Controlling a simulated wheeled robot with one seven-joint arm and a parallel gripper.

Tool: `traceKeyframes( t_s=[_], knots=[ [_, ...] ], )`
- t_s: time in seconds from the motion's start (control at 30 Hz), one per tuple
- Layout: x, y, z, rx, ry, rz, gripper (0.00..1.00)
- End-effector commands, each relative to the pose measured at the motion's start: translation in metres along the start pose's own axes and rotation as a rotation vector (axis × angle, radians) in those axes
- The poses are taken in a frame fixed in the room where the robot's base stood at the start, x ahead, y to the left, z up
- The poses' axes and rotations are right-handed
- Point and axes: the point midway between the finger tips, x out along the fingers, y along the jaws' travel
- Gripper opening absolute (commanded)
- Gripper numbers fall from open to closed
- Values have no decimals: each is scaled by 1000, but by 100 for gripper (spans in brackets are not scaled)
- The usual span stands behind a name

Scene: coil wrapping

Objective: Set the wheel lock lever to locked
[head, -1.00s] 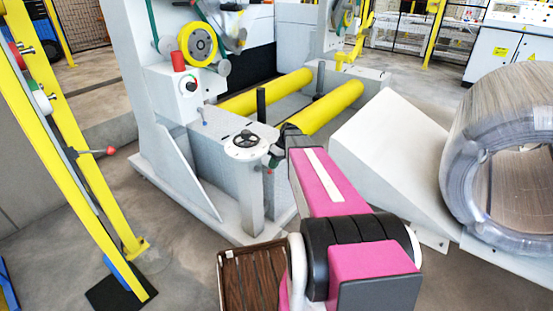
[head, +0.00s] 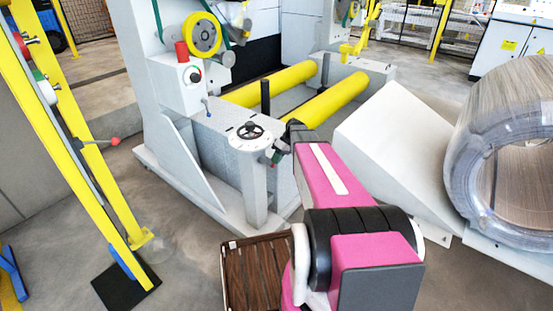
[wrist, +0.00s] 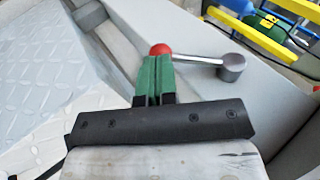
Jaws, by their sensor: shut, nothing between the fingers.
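In the wrist view a short lever with a red ball knob (wrist: 160,49), a thin metal rod and a round grey hub (wrist: 231,67) sits on a light grey face; it appears to be the wheel lock lever. My gripper (wrist: 155,62) has its green fingers together with nothing between them. Their tips are right at the red knob and overlap its lower edge; I cannot tell if they touch. In the head view my gripper (head: 275,155) is beside the grey pedestal (head: 254,185) with the black handwheel (head: 249,131). The lever is not clear there.
A white wedge-shaped ramp (head: 385,140) and a wrapped coil (head: 510,150) stand to the right. Yellow rollers (head: 325,100) lie behind the pedestal. A brown slatted crate (head: 250,275) is on the floor in front. A yellow frame (head: 75,150) with another red-knobbed lever stands left.

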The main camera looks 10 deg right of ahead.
Motion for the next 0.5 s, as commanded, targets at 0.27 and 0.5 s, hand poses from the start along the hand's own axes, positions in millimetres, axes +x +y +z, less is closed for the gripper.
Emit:
traceKeyframes(
  t_s=[0.27, 0.5],
  knots=[
    [16, 3, 3, 2, -1, -12, 0],
    [32, 2, 6, 1, -1, -11, 0]
  ],
)
